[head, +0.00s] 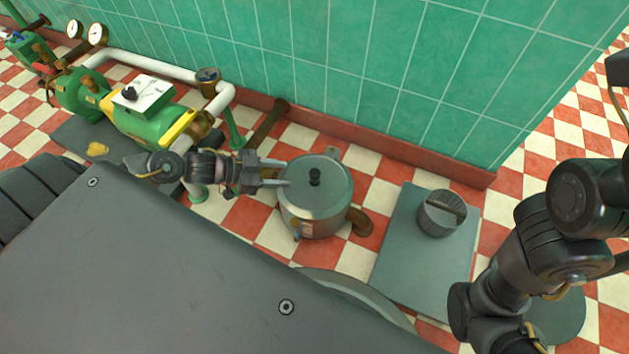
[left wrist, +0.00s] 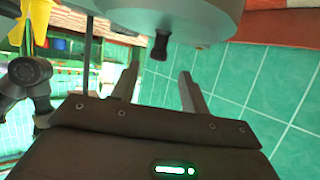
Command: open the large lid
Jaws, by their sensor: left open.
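The large lid (head: 335,185) is a round grey metal cover with a black knob (head: 315,177) at its middle. It sits closed on a wide metal kettle (head: 325,222) with a brown spout at its lower right. My left gripper (head: 284,174) is open, its fingers pointing right at the knob from the lid's left side. In the left wrist view the knob (left wrist: 159,47) hangs just beyond and between the open fingertips (left wrist: 160,73), apart from them. Part of my right arm shows at the right, but its gripper does not.
A green pump (head: 150,118) with white pipes and gauges stands at the left. A small grey pot (head: 442,215) stands on a flat grey slab (head: 400,255) to the right. A green tiled wall (head: 350,70) rises behind the kettle. Red and white floor tiles lie around it.

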